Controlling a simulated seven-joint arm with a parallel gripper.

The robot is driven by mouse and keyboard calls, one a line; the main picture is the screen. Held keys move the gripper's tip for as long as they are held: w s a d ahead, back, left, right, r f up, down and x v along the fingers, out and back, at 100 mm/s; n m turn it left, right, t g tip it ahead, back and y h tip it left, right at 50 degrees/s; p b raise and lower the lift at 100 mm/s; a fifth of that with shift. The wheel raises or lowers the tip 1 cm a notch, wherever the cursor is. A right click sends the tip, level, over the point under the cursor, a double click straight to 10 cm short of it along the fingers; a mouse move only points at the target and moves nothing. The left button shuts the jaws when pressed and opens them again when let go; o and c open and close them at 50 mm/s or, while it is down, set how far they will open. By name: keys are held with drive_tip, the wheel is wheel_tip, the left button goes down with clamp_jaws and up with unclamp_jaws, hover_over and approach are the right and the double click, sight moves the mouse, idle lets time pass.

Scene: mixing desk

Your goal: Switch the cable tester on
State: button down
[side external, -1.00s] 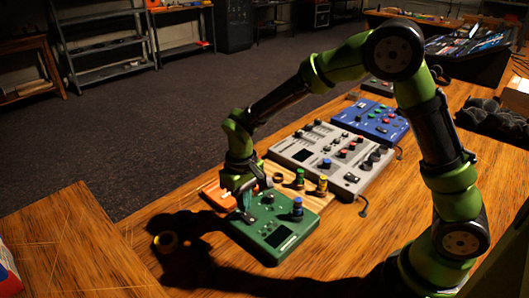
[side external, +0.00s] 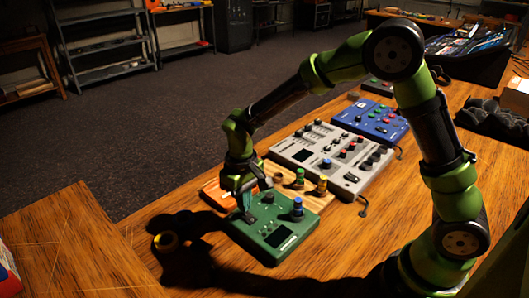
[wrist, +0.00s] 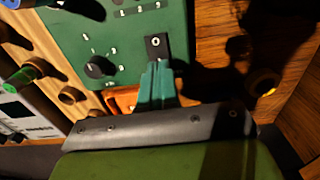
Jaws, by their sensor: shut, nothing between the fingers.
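The green box (side external: 262,226), which I take to be the cable tester, lies on the wooden desk. It has a dark screen (side external: 279,236), a blue knob (side external: 297,208) and a black dial (side external: 268,197). In the wrist view its green face (wrist: 125,25) shows the dial (wrist: 98,67) with pale marks around it. A small black switch plate with a pale round tip (wrist: 156,42) sits near the box's edge. My gripper (side external: 248,216) is over that edge, pointing down. In the wrist view its teal fingers (wrist: 157,68) are together and empty, just below the switch plate; contact cannot be told.
An orange box (side external: 213,194) and a wooden board with knobs (side external: 313,199) adjoin the green box. A grey mixer (side external: 318,157) and a blue box (side external: 372,122) lie farther back. A yellow ring-shaped object (side external: 165,242) is on the desk at left, in shadow.

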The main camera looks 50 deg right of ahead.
sight(248, 216)
drive_tip(key=shift+f, duration=0.95)
idle(0.3)
drive_tip(key=shift+r, duration=3.55)
drive_tip(key=shift+f, duration=0.1)
drive_tip(key=shift+s+f, duration=0.25)
drive_tip(key=shift+s, duration=0.25)
drive_tip(key=s+d+r+m+t+y, duration=0.2)
drive_tip(key=s+d+r+m+t, duration=0.2)
drive_tip(key=s+r, duration=1)
drive_tip(key=s+d+t, duration=0.2)
drive_tip(key=d+t, duration=0.1)
drive_tip(key=d, duration=0.1)
drive_tip(key=c, duration=1.8)
unclamp_jaws()
drive_tip(key=shift+d, duration=0.1)
